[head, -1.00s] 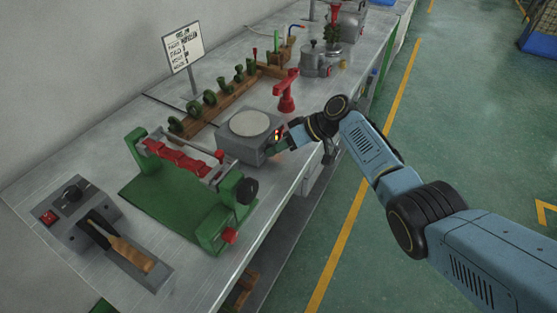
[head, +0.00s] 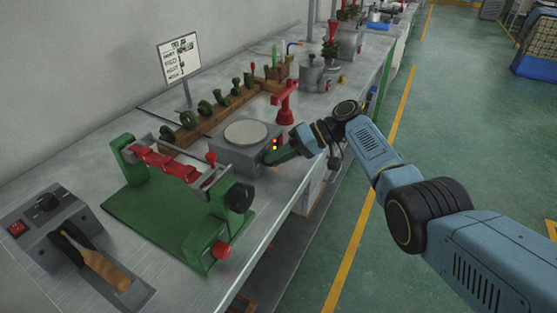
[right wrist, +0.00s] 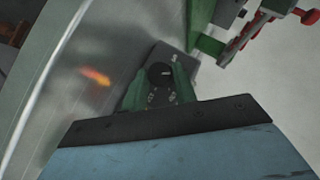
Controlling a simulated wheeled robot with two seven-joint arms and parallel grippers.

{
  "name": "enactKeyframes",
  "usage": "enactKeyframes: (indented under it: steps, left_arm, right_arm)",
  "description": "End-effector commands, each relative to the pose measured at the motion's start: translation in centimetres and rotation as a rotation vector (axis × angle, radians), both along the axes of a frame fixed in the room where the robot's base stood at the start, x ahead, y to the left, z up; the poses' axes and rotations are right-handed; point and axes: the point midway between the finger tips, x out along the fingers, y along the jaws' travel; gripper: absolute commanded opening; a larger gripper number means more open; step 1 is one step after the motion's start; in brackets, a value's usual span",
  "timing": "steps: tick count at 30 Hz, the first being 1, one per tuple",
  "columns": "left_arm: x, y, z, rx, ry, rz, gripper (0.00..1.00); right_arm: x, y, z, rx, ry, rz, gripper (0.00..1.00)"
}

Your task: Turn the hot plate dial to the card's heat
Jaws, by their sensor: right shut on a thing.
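The hot plate (head: 236,152) is a grey box with a round pale top (head: 246,133), standing on the bench beyond the green frame. Small lights glow on its front right face. My right gripper (head: 270,158) reaches that face from the right. In the right wrist view its green fingers (right wrist: 158,92) are shut on the black dial (right wrist: 159,75), one on each side. Marks show around the dial but are too small to read. The white card (head: 180,54) stands on a post behind; its heat line is not legible. My left gripper is not in view.
A green frame with red clamps (head: 165,165) stands left of the hot plate. A red press (head: 285,103) and metal pots (head: 313,74) stand behind it. A grey unit with a wooden-handled tool (head: 100,265) lies at front left. The floor right of the bench is open.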

Motion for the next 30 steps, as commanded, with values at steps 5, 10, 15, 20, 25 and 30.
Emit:
enactKeyframes:
  steps: [5, 10, 15, 20, 25, 30]
  left_arm:
    - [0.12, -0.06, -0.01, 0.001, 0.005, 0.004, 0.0]
    - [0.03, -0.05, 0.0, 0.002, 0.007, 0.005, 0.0]
    - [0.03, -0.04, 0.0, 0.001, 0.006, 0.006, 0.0]
    - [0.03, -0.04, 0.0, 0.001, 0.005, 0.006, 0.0]
    - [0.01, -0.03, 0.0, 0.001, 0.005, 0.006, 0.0]
    - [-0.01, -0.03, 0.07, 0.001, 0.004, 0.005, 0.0]
  right_arm:
    - [-0.1, -0.03, -0.17, 0.001, 0.009, 0.002, 0.05]
    - [-0.1, -0.03, -0.16, 0.001, 0.01, 0.002, 0.05]
    - [-0.11, -0.03, -0.18, 0.0, 0.01, 0.003, 0.29]
    - [-0.07, -0.03, -0.14, 0.001, 0.009, 0.001, 0.5]
    - [-0.04, -0.01, -0.08, 0.002, 0.006, 0.001, 0.5]
    - [0.02, -0.33, 0.15, 0.002, 0.006, 0.0, 0.5]
